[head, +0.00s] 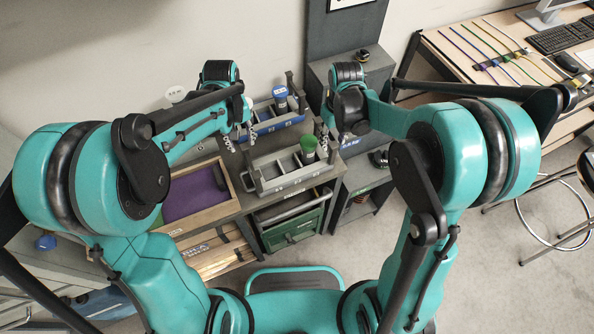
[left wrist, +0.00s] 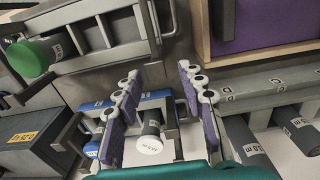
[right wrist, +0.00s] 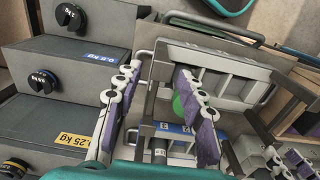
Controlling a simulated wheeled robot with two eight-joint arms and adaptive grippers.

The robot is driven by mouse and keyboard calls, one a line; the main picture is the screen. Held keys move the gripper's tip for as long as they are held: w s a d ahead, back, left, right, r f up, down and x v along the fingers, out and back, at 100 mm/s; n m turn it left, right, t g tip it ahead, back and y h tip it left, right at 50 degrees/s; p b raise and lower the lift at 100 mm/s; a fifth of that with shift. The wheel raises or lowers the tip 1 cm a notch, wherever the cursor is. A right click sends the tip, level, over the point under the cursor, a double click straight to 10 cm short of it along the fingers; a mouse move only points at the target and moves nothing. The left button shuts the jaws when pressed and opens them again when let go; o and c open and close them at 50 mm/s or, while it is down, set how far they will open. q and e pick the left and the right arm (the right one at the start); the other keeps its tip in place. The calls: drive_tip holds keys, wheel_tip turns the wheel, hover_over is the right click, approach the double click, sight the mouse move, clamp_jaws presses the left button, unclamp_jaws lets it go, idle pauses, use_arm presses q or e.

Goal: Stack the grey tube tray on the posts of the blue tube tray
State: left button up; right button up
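The grey tube tray (head: 296,180) stands on the grey bench, with a green-capped tube (head: 308,150) upright in it. Contact with the tray cannot be told.
A wooden tray with a purple lining (head: 194,193) lies left of the grey tray. Dark weight boxes (right wrist: 75,62) stand to the right of the trays. A green drawer (head: 292,232) is below the bench top. A wooden table (head: 490,55) stands at far right.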

sight(246, 155)
use_arm(q)
drive_tip(key=shift+w+d+f, duration=0.1)
drive_tip(key=shift+d+f, duration=0.15)
use_arm(e)
drive_tip(key=shift+f, duration=0.25)
use_arm(q)
drive_tip(key=shift+f, duration=3.9)
use_arm(e)
drive_tip(key=shift+f, duration=3.9)
use_arm(q)
drive_tip(key=shift+c, duration=0.3)
use_arm(e)
drive_tip(key=shift+c, duration=0.3)
use_arm(q)
clamp_jaws()
use_arm(e)
clamp_jaws()
